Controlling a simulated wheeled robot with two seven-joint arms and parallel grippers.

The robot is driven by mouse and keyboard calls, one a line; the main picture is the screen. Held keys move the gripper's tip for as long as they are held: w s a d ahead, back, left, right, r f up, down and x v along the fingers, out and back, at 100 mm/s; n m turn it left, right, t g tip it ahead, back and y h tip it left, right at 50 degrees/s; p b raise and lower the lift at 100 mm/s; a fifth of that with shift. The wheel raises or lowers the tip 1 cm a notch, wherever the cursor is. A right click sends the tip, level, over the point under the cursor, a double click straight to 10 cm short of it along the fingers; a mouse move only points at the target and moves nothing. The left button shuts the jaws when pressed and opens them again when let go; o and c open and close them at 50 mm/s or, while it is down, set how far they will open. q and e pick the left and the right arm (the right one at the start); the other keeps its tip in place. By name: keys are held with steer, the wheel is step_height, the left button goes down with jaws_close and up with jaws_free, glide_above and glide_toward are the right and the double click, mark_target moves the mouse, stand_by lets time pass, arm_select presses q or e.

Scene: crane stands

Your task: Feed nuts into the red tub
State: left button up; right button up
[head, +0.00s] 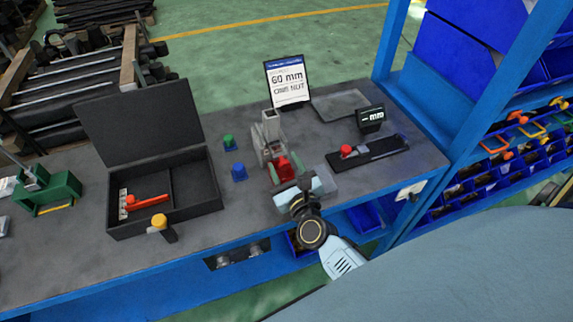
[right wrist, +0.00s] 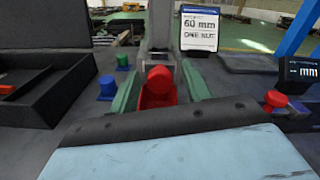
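The red tub (head: 284,170) stands at the foot of a grey upright stand (head: 270,135) on the workbench. In the right wrist view the red tub (right wrist: 157,95) sits between two green side rails, with a rounded red piece at its top. My right gripper (head: 303,188) is just in front of the tub on the near side. Its pale blue body with a black edge fills the bottom of the right wrist view; its fingertips are not clear, so its opening cannot be told. No nuts can be made out. My left gripper is not in view.
A sign (head: 287,82) reads 60 mm, one nut. A black slide gauge (head: 370,155) with a red knob and small display (head: 370,117) lies right. Green (head: 229,141) and blue (head: 239,172) knobs stand left of the stand, beside an open black case (head: 195,190). A grey tray (head: 342,104) lies behind.

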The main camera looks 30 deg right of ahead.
steer(key=shift+s, duration=0.1)
steer(key=s+a+b, duration=0.2)
steer(key=s, duration=1.1)
steer(key=s+a+f+n+g+y+b, duration=0.1)
steer(key=s+f+n+g+y, duration=0.15)
steer(key=f+n, duration=0.7)
steer(key=s+a+f+n+g+y+b, duration=0.15)
steer(key=s+f+n+g, duration=0.35)
steer(key=f, duration=0.8)
steer(key=s+a+f+n+g+y+b, duration=0.1)
steer(key=s+f+n+b, duration=0.1)
steer(key=f+n, duration=0.75)
steer(key=s+d+f+n+g+h+b, duration=0.1)
steer(key=s+d+f+n+g, duration=0.2)
steer(key=s+f+n, duration=0.3)
steer(key=s+d+f+n+g+h, duration=0.1)
steer(key=s+d+f+n+g, duration=0.2)
steer(key=s+f, duration=0.7)
steer(key=s+n+g, duration=0.2)
steer(key=s+n, duration=0.1)
steer(key=n, duration=0.1)
steer(key=shift+s+f+b, duration=0.15)
steer(key=shift+f+b, duration=0.05)
steer(key=shift+b, duration=0.2)
